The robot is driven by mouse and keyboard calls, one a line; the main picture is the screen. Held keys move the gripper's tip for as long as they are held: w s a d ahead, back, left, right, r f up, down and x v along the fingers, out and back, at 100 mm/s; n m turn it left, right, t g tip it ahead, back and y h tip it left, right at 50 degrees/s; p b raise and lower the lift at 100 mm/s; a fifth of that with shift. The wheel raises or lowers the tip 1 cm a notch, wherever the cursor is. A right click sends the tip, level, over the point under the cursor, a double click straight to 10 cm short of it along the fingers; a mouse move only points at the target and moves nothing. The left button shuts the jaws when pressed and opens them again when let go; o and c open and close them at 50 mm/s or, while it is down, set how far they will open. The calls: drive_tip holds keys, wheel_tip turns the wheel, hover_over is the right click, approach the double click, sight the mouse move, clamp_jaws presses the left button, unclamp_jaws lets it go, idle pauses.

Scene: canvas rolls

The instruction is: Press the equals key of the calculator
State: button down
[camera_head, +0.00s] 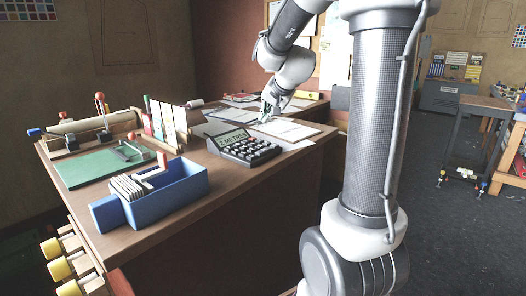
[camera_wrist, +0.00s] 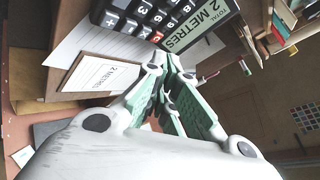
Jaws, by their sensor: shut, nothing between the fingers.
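The black calculator (camera_head: 243,149) lies on the wooden counter, its raised display reading "2 METRES". It also shows at the top of the wrist view (camera_wrist: 150,14), cut off by the frame edge, with dark keys, a red C key and the display. I cannot make out the equals key for sure. My gripper (camera_head: 268,113) is just beyond the calculator's far right side, above the papers and apart from the keys. In the wrist view its green-padded fingers (camera_wrist: 168,95) are shut and empty.
A blue box (camera_head: 190,196) of cards stands in front left of the calculator. A green mat (camera_head: 90,168) lies further left. Upright boards (camera_head: 166,122) stand behind the box. Papers (camera_head: 285,130) cover the counter's right part.

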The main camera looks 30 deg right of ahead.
sight(266, 149)
drive_tip(key=shift+f, duration=4.35)
drive_tip(key=shift+f, duration=0.4)
drive_tip(key=shift+f, duration=0.45)
drive_tip(key=shift+r, duration=0.9)
drive_tip(key=shift+r, duration=2.5)
